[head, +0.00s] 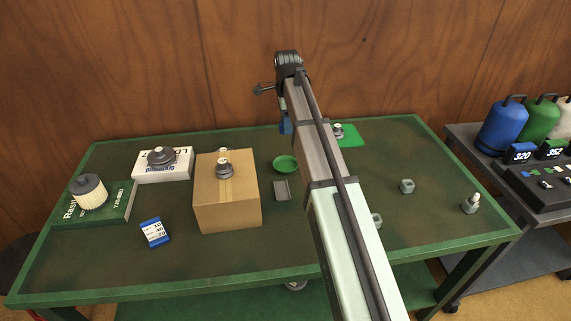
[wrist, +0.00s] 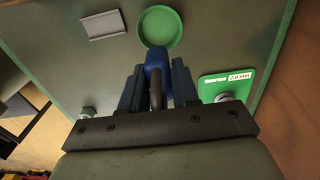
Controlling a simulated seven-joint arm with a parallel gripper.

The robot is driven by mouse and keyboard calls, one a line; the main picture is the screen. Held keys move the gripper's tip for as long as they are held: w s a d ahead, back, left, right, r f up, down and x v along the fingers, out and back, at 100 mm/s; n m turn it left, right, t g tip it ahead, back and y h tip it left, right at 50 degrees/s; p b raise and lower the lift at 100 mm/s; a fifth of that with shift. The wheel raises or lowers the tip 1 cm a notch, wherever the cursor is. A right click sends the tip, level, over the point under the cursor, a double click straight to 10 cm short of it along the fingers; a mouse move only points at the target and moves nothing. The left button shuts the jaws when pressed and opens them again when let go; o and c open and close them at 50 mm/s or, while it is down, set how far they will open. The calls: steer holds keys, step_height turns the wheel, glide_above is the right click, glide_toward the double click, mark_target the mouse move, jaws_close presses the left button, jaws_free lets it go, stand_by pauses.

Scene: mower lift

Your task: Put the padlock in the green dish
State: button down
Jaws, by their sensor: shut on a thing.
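The padlock has a blue body (wrist: 158,52) and a dark shackle. My gripper (wrist: 158,80) is shut on it, with the shackle between the fingers and the body pointing away from the wrist. In the head view the padlock (head: 286,126) hangs below the end of my arm, above the back of the table, partly hidden by the arm. The green dish (head: 286,164) is round, shallow and looks empty. In the wrist view the dish (wrist: 160,27) lies just beyond the padlock, whose body overlaps its near rim in the picture; the padlock is apart from it in the head view.
A small grey tray (head: 282,190) lies in front of the dish. A cardboard box (head: 228,205) with a metal weight on top stands to its left. A green card (head: 350,137) with a metal part lies behind my arm. Several small metal parts are at right.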

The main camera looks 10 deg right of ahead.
mark_target(285, 167)
steer(key=f, duration=1.4)
steer(key=shift+a+f, duration=0.25)
steer(key=shift+f, duration=0.1)
steer(key=shift+f, duration=0.15)
steer(key=c, duration=1.1)
jaws_free()
step_height(285, 167, up, 12)
steer(key=shift+r, duration=0.15)
